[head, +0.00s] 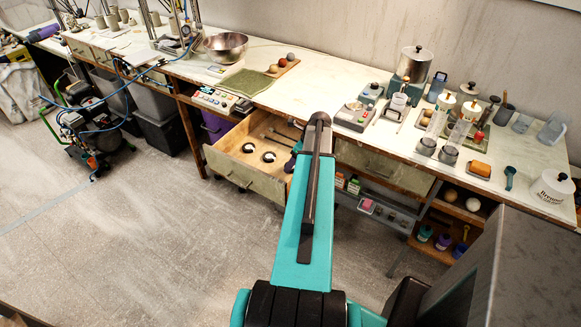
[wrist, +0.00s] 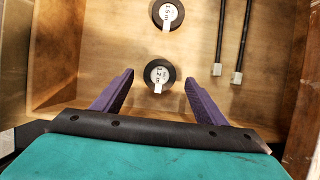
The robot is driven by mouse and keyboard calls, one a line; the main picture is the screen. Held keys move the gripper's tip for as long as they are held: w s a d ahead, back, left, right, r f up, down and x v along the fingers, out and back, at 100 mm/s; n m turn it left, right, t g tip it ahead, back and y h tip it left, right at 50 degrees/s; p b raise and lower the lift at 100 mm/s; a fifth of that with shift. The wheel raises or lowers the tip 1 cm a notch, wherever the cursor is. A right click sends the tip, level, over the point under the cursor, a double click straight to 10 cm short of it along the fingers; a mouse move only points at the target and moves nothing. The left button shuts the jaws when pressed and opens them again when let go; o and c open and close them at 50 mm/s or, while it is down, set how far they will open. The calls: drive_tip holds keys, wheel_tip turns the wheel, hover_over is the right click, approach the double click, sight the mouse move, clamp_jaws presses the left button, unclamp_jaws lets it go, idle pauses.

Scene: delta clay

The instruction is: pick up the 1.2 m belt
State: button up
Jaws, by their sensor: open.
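The 1.2 m belt (wrist: 159,74) is a small dark coil with a white tag reading 1.2 m. It lies on the floor of an open wooden drawer (head: 250,184), and in the head view it looks to be the right-hand coil (head: 268,157). My gripper (wrist: 157,81) is open, its two purple fingers pointing into the drawer. In the wrist view the coil shows between the fingertips, apart from both. Whether the fingers are down at its height I cannot tell. In the head view my arm hides most of the gripper; a purple bit (head: 290,164) shows.
A similar coil tagged 1.5 m (wrist: 168,15) lies beyond the 1.2 m one. Two dark rods (wrist: 231,40) lie on the right in the wrist view. Drawer walls surround the gripper. The worktop (head: 310,88) above holds a scale (head: 354,116), jars and tools.

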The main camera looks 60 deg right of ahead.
drive_tip(key=shift+x, duration=1.1)
drive_tip(key=c, duration=1.1)
drive_tip(key=shift+r, duration=0.15)
drive_tip(key=shift+r+b, duration=1.25)
drive_tip(key=shift+r, duration=3.65)
